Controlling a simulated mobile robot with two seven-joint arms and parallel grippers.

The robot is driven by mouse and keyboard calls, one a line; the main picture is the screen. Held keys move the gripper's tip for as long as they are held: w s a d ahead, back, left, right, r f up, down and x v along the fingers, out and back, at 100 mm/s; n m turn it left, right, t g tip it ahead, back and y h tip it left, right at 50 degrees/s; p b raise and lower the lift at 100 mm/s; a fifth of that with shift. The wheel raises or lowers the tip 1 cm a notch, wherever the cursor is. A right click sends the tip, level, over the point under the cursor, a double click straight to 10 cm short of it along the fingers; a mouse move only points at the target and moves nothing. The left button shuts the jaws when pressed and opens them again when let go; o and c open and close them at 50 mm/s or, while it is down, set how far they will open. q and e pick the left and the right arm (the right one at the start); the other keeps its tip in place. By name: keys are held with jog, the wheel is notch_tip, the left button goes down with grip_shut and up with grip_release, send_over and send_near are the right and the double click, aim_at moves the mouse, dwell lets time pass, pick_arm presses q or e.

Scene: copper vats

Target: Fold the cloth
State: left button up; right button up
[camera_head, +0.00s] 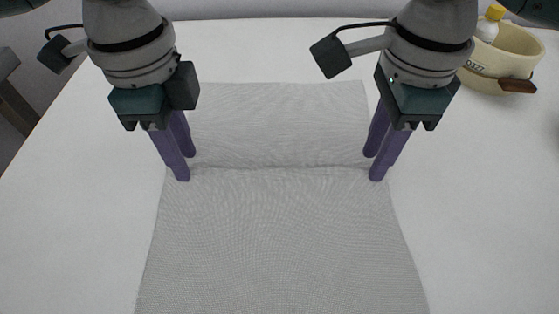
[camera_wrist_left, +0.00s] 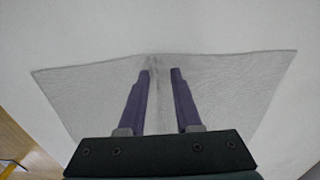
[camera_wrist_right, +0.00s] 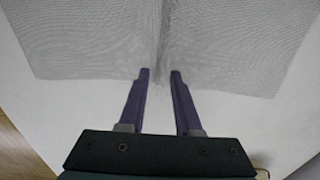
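The grey cloth (camera_head: 280,235) lies on the white table, with a straight crease or ridge running across it from side to side. The part beyond the crease (camera_head: 280,125) is shorter in view than the near part, which runs off the bottom of the head view. My left gripper (camera_head: 187,167) is at the left end of the crease, fingers apart over the cloth's edge. My right gripper (camera_head: 373,166) is at the right end, fingers apart. The wrist views show the crease lined up with the gap between the fingers. Whether the fingertips touch the cloth is unclear.

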pick_arm(q)
grip_shut()
pick_arm(e)
grip_shut()
dwell(0.4)
pick_arm(q)
jog(key=shift+s+r, duration=0.1)
pick_arm(e)
jog(key=shift+r, duration=0.1)
